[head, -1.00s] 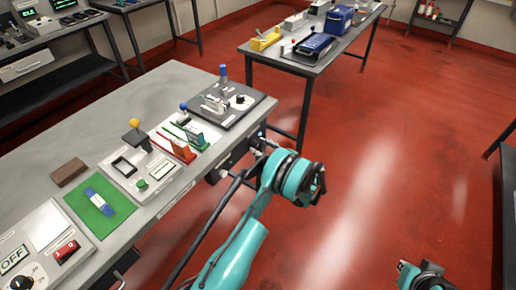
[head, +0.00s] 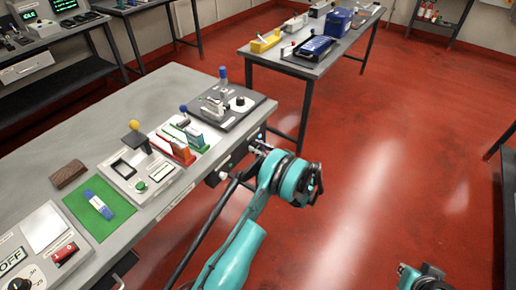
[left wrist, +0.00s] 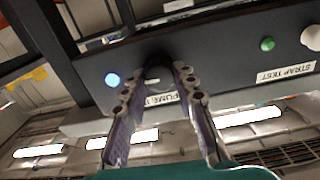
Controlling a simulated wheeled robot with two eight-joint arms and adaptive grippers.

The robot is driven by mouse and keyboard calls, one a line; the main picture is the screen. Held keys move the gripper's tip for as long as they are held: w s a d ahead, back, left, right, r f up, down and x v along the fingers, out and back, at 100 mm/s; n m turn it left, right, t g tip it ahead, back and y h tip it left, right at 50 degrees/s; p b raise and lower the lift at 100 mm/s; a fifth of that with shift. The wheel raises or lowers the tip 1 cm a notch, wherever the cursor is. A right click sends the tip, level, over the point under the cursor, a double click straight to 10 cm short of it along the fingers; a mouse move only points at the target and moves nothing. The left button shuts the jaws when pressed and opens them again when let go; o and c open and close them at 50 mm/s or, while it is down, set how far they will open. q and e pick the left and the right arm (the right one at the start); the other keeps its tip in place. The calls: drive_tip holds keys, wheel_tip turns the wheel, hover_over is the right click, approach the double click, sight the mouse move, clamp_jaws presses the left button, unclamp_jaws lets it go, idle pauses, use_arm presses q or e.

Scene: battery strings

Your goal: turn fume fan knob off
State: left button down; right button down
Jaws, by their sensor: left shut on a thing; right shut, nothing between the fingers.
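The fume fan knob (left wrist: 158,76) is a dark round knob on the dark panel under the bench's front edge, seen in the left wrist view. A label starting "FUME" sits just below it, partly hidden by a finger. My left gripper (left wrist: 160,84) is shut on the knob, with one finger on each side. A bluish-white lamp (left wrist: 112,80) glows left of the knob. In the head view my left gripper (head: 259,148) reaches the panel at the bench's right end; the knob is hard to make out there. My right gripper (head: 424,272) is at the lower right, shut and empty, away from the bench.
The panel also has a green button (left wrist: 267,44) and a white knob (left wrist: 312,38) near a "STRAP TEST" label. The bench top (head: 120,110) holds a green mat (head: 80,215) and several fixtures. Red floor lies open to the right.

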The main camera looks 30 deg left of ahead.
use_arm(q)
drive_tip(key=shift+m, duration=0.3)
drive_tip(key=m, duration=0.4)
drive_tip(key=shift+w, duration=0.1)
drive_tip(key=m, duration=0.9)
drive_tip(key=shift+f, duration=0.1)
drive_tip(key=shift+w+m, duration=0.1)
drive_tip(key=shift+m, duration=2.1)
drive_tip(key=c, duration=1.2)
unclamp_jaws()
drive_tip(key=shift+f, duration=0.1)
